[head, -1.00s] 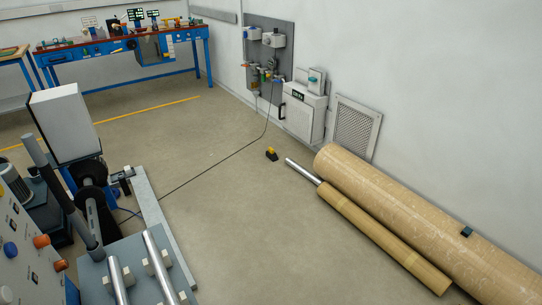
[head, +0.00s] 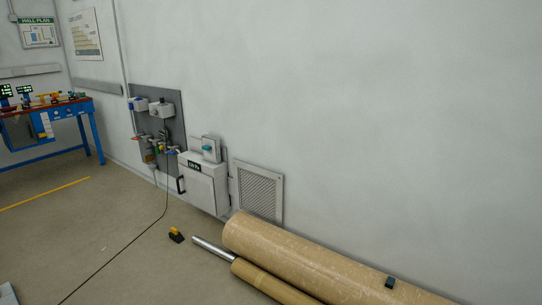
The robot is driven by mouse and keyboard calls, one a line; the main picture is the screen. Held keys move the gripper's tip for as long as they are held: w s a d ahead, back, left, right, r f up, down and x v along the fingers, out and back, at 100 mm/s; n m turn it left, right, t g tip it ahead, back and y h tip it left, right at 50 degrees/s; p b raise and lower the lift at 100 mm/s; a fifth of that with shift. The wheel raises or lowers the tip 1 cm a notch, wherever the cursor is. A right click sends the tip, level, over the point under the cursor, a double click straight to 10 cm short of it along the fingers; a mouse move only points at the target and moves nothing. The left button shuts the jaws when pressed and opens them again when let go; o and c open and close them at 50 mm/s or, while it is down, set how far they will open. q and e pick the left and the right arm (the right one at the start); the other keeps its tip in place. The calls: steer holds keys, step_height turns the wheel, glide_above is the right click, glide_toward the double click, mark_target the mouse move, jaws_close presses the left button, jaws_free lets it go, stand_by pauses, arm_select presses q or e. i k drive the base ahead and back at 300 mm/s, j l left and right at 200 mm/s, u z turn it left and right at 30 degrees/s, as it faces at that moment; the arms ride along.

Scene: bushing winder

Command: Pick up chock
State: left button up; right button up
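A small yellow-and-black block (head: 176,235), which looks like the chock, sits on the floor in the head view, left of the end of a silver bar. It is too small to make out its exact shape. Neither of my grippers shows in the head view.
A large brown roll (head: 300,262) lies along the wall, with a small dark item (head: 390,282) on it. A thinner brown roll (head: 262,281) with a silver bar (head: 213,249) lies beside it. A dark cable (head: 125,248) crosses the floor. A grey cabinet (head: 203,185) stands against the wall.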

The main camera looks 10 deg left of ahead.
mark_target(174, 235)
steer(key=i+u, duration=0.3)
steer(key=i, duration=0.15)
steer(key=i+l+u, duration=0.25)
steer(key=i, duration=0.2)
steer(key=i+j+u, duration=0.15)
steer(key=i+u, duration=0.3)
steer(key=i, duration=0.15)
steer(key=i+u, duration=0.45)
steer(key=i, duration=0.1)
